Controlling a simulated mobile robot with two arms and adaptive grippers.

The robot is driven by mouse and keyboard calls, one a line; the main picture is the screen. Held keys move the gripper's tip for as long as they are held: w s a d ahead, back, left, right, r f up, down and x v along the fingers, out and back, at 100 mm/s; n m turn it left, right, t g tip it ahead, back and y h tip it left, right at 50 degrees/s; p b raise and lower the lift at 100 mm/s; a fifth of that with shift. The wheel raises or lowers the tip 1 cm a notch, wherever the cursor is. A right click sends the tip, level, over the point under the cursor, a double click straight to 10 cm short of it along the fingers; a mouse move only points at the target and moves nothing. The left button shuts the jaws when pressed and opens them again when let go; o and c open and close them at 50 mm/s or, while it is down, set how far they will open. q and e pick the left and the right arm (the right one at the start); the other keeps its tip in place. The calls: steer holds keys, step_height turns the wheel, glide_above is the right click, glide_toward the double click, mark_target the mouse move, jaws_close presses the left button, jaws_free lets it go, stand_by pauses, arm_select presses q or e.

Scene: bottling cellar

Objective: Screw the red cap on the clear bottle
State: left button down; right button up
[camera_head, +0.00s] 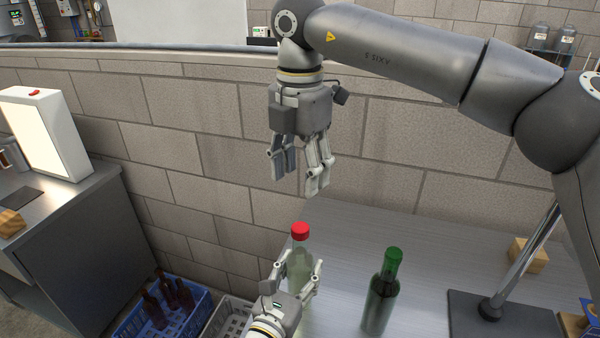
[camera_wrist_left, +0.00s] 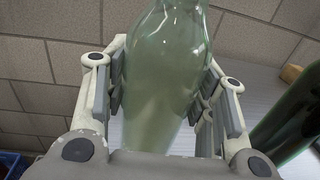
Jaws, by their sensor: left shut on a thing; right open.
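The clear bottle (camera_head: 300,262) stands upright at the left end of the metal table. The red cap (camera_head: 300,231) sits on the top of its neck; I cannot tell how tightly. My left gripper (camera_head: 297,283) is shut around the body of the clear bottle, well below the cap. The left wrist view shows the bottle body (camera_wrist_left: 162,85) between the left gripper's fingers (camera_wrist_left: 165,95); the cap is out of that view. My right gripper (camera_head: 299,176) is open and empty, pointing down in the air above the red cap, apart from it.
A green bottle (camera_head: 383,290) stands to the right on the table (camera_head: 430,240). A wooden block (camera_head: 528,254) and a stand with a metal rod (camera_head: 525,255) are farther right. A blue crate (camera_head: 180,332) with brown bottles is below left. A block wall (camera_head: 200,150) rises behind.

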arm_select(q)
steer(key=c, duration=0.5)
jaws_free()
steer(key=shift+c, duration=0.2)
steer(key=v, duration=1.2)
